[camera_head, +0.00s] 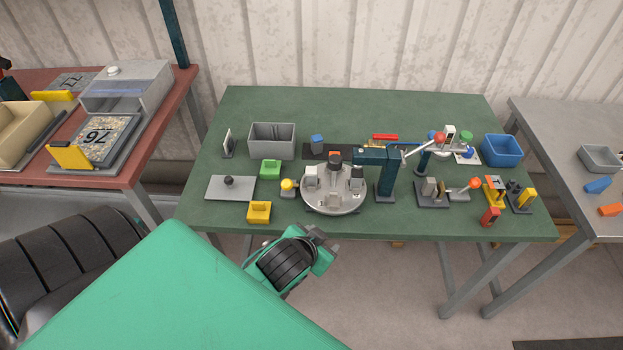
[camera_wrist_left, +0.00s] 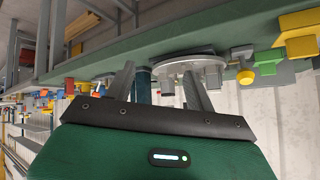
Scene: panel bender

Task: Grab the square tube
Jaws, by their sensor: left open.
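I cannot pick out the square tube for certain among the small parts on the green table (camera_head: 325,215). A bending fixture there has a round grey disc (camera_head: 333,203) with several grey blocks, and a dark teal post and arm (camera_head: 385,180) beside it. My left gripper (camera_wrist_left: 160,80) is open in the left wrist view, with nothing seen between its two grey fingers. The disc (camera_wrist_left: 190,64) shows beyond the fingers in that tilted view. In the head view my left wrist is at the table's front edge, and its fingers are mostly hidden. My right gripper is not in view.
A grey bin (camera_head: 272,141), a blue bin (camera_head: 502,150), a yellow block (camera_head: 259,212) and a green block (camera_head: 270,169) stand on the table. A flat grey plate (camera_head: 231,188) lies at left. A red-topped bench (camera_head: 130,170) is left; a grey table (camera_head: 560,150) is right.

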